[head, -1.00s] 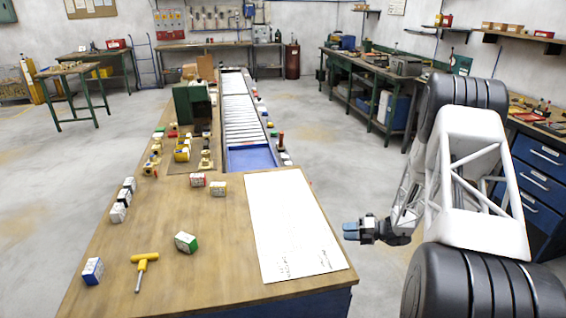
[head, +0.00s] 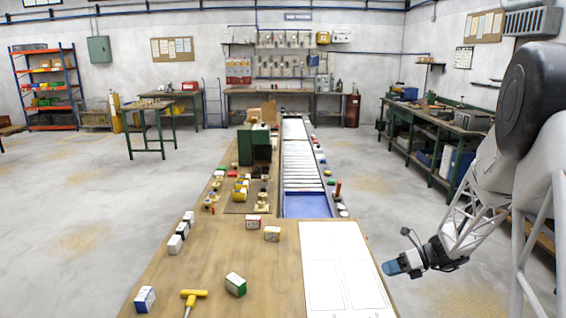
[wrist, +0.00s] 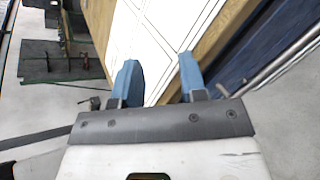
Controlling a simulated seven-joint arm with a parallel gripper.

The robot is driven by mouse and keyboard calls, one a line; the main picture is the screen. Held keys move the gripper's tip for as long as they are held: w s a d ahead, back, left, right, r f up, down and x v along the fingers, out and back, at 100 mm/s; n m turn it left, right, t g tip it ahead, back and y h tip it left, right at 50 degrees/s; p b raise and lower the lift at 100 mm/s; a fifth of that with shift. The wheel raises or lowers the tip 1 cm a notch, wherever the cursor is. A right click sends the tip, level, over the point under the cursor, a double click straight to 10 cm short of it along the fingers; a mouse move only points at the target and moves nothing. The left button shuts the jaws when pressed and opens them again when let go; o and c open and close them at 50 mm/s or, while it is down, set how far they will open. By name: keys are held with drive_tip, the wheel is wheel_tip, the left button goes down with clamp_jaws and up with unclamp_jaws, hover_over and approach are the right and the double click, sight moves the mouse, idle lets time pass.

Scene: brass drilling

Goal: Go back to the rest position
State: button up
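My gripper (head: 390,268) hangs beside the right edge of the wooden table (head: 262,280), over the floor side and close to the white sheet (head: 345,270). In the wrist view its two blue fingers (wrist: 158,82) stand apart with nothing between them. Beyond the fingertips, the white sheet (wrist: 145,35) and the table's wooden edge show. The gripper is empty and touches nothing that I can see.
A yellow-handled tool (head: 190,298) and several small boxes, one green and white (head: 236,285), lie on the table. A roller conveyor (head: 300,165) and a green machine (head: 254,145) stand farther back. A workbench (head: 430,140) is at the right. Open floor lies left.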

drive_tip(key=s+a+r+n+h, duration=0.5)
drive_tip(key=s+a+r+n, duration=0.2)
drive_tip(key=s+r+n, duration=0.5)
drive_tip(key=s+a+r+n+h, duration=0.4)
drive_tip(key=s+a+r+n, duration=0.4)
drive_tip(key=s+r, duration=0.55)
drive_tip(key=s+r+n+t+h, duration=0.3)
drive_tip(key=s+r+n+t, duration=0.1)
drive_tip(key=s+n, duration=0.75)
wheel_tip(320, 180, down, 9)
drive_tip(key=m+g, duration=0.2)
drive_tip(key=g, duration=0.1)
drive_tip(key=shift+s+d+h, duration=0.25)
drive_tip(key=shift+d+h, duration=0.05)
